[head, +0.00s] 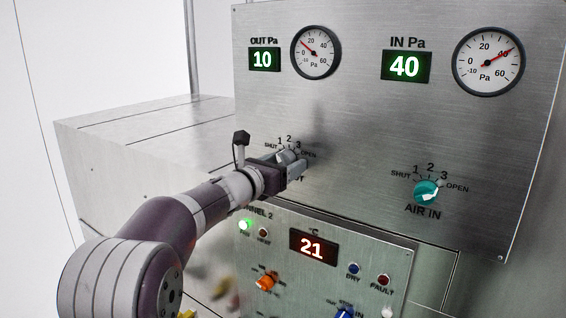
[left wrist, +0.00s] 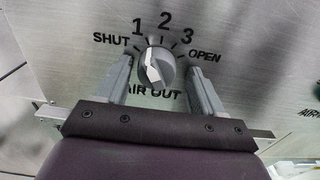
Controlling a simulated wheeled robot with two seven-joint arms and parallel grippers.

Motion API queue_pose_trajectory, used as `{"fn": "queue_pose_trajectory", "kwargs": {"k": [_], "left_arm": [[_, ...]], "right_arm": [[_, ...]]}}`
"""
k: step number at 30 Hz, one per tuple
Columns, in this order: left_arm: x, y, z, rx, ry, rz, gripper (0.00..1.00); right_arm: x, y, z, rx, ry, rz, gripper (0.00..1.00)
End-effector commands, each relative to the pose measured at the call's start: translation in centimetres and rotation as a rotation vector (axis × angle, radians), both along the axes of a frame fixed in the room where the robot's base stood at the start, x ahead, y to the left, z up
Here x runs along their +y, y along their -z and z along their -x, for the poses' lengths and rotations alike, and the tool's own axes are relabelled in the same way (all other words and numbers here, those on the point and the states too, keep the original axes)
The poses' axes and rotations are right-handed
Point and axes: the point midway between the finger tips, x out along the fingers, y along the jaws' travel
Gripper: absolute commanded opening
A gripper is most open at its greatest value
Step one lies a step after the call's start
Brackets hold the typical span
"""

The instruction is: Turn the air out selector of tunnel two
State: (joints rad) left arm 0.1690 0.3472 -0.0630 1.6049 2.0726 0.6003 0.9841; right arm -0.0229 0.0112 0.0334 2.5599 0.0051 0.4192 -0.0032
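The air out selector is a grey-white round knob (left wrist: 158,67) on the metal panel, with marks SHUT, 1, 2, 3 and OPEN around its top. Its pale ridge seems to point up, near 1 to 2; I cannot tell exactly. My left gripper (left wrist: 157,64) is open, with one finger on each side of the knob and a visible gap to both. In the head view my left gripper (head: 291,167) is at the panel and partly hides the selector (head: 287,155) and its label. My right gripper is not in view.
The teal AIR IN knob (head: 427,193) is to the right on the same panel. Above are the OUT Pa display (head: 264,59) reading 10 and the IN Pa display (head: 405,66) reading 40. Below, a tunnel 2 panel carries an orange knob (head: 266,282) and a blue knob (head: 344,313).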

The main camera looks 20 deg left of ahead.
Motion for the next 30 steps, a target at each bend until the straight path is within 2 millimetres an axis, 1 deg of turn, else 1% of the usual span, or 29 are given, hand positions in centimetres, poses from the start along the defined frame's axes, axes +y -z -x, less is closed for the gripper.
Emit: {"fn": "queue_pose_trajectory", "kwargs": {"k": [1,2,3,5,30], "left_arm": [[0.05,0.0,-0.01,0.0,-0.002,0.0,0.55],[0.06,-0.01,-0.01,0.0,-0.002,0.0,0.45],[0.06,-0.02,0.0,0.0,-0.002,0.0,0.32],[0.1,-0.02,0.01,0.0,-0.003,0.0,0.13],[0.12,-0.18,0.07,-0.012,-0.003,-0.021,0.13]], "right_arm": [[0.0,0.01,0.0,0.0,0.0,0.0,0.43],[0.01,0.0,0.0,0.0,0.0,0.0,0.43],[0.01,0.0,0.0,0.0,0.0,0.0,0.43],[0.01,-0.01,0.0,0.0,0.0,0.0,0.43],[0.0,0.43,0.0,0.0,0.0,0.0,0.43]]}}
